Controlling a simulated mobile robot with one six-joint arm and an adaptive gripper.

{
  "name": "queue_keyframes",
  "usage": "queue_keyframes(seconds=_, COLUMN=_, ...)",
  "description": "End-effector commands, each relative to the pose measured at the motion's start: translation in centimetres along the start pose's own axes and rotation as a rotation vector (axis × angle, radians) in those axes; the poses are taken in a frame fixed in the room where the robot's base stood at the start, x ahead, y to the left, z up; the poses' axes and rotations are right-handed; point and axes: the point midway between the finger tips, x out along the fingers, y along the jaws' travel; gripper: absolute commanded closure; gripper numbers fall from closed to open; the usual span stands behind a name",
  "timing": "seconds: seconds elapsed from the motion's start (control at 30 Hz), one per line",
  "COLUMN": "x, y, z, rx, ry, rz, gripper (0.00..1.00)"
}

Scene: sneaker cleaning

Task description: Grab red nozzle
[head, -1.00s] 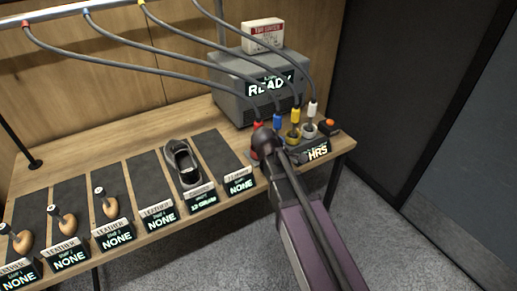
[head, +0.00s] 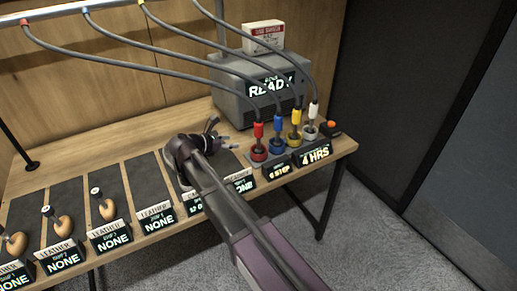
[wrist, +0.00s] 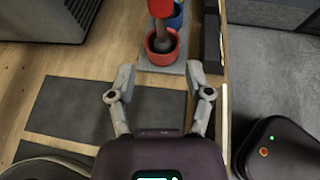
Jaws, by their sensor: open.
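The red nozzle (head: 258,131) stands upright in its red-rimmed cup (head: 258,154) at the left end of a row of nozzles, with a grey hose running up from it. In the wrist view the red nozzle (wrist: 161,9) is at the top centre, cut by the frame edge, above its cup (wrist: 160,50). My gripper (head: 215,132) is left of the red nozzle, apart from it. In the wrist view my gripper (wrist: 161,76) has its two fingers spread, with nothing between them, and the nozzle lies ahead of the gap.
Blue (head: 278,119), yellow (head: 296,116) and white (head: 312,111) nozzles stand to the right of the red one. A grey machine (head: 235,88) reading READY is behind. Wooden shoe forms (head: 107,209) stand at left.

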Motion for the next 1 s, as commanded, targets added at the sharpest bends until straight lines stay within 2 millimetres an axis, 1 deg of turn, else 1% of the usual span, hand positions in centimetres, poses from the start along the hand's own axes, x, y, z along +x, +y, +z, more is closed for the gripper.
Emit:
queue_keyframes(seconds=0.23, x=0.2, y=-0.1, z=0.0, rx=0.002, ry=0.001, rz=-0.001, gripper=0.35)
queue_keyframes(seconds=0.37, x=0.8, y=-0.1, z=-0.1, rx=0.003, ry=0.002, rz=-0.002, gripper=0.35)
queue_keyframes(seconds=0.47, x=1.7, y=-0.1, z=-0.2, rx=0.003, ry=0.002, rz=-0.002, gripper=0.35)
queue_keyframes(seconds=0.8, x=6.7, y=-0.1, z=-0.3, rx=0.004, ry=0.002, rz=-0.003, gripper=0.35)
queue_keyframes(seconds=0.9, x=7.9, y=-0.1, z=-0.2, rx=0.004, ry=0.002, rz=-0.004, gripper=0.35)
queue_keyframes(seconds=1.0, x=8.5, y=-0.1, z=-0.1, rx=0.004, ry=0.002, rz=-0.003, gripper=0.35)
